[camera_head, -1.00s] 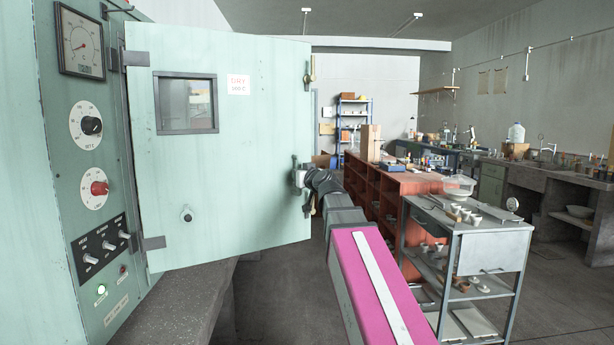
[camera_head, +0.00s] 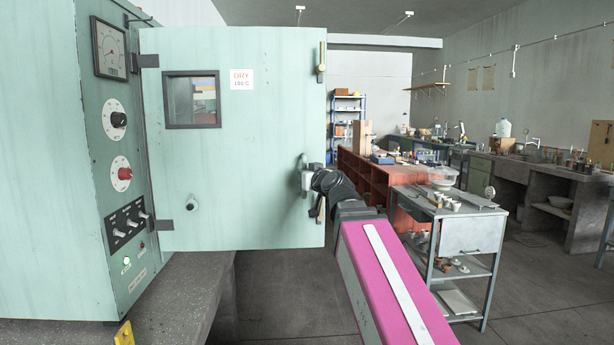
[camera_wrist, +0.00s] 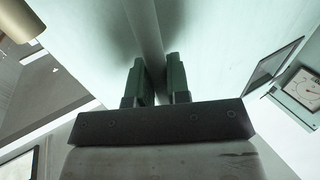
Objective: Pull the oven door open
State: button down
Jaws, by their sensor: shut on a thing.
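The pale green oven door (camera_head: 250,150) stands swung out from the oven body (camera_head: 40,150), hinged on its left side. It has a small dark-framed window (camera_head: 192,99) and a red-lettered label. My gripper (camera_head: 308,182) is at the door's right edge, at the handle. In the wrist view my gripper's two fingers (camera_wrist: 158,82) are close together on either side of a pale vertical handle bar (camera_wrist: 148,35), against the door's face. The part of the handle between the fingers is mostly hidden.
The oven stands on a concrete bench (camera_head: 195,285). A grey metal cart (camera_head: 475,238) with bowls and cups stands to the right of my arm. A red-brown shelf unit (camera_head: 366,180) is behind it. Bare floor (camera_head: 275,295) shows below the door.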

dwell(0.3)
jog(key=c, duration=1.1)
grip_release()
jog(key=shift+r, duration=0.1)
